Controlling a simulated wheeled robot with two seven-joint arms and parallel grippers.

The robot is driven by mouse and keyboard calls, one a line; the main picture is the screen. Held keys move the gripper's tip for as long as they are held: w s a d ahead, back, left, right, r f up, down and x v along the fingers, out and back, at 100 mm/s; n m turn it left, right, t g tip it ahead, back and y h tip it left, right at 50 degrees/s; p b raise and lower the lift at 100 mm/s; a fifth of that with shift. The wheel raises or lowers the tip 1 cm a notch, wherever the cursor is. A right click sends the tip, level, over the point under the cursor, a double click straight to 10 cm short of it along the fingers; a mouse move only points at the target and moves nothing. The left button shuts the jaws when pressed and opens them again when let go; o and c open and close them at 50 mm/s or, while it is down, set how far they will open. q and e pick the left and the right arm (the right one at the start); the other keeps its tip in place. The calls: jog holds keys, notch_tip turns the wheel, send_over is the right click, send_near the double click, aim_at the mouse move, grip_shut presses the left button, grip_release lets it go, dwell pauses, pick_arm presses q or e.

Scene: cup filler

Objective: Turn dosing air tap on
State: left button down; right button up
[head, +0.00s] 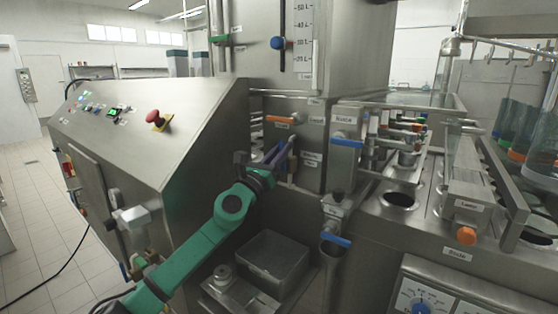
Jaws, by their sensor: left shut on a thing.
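My left gripper (281,152) reaches up at the machine's front, at the end of my green arm. Its fingers are closed around a small tap handle beside a label (311,158) on the steel panel. The fingers hide most of this handle, and the label is too small to read, so I take it as the dosing air tap by its place. Just above is another tap with an orange handle (278,119), apart from the gripper. My right gripper is not in view.
A blue-handled tap (346,141) is to the right, and another blue-handled valve (335,240) is lower down. A sloped control panel with a red emergency button (153,116) stands left. An open steel bin (272,262) is below my gripper. An orange knob (466,236) is at right.

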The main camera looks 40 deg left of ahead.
pick_arm(q)
jog(key=shift+w+d+f+m+h+b, duration=0.1)
jog(key=shift+d+f+m+h+b, duration=0.3)
jog(key=shift+m, duration=0.4)
jog(key=shift+r, duration=0.1)
jog(key=c, duration=0.8)
grip_release()
jog(key=shift+a+r, duration=0.1)
jog(key=shift+r, duration=0.05)
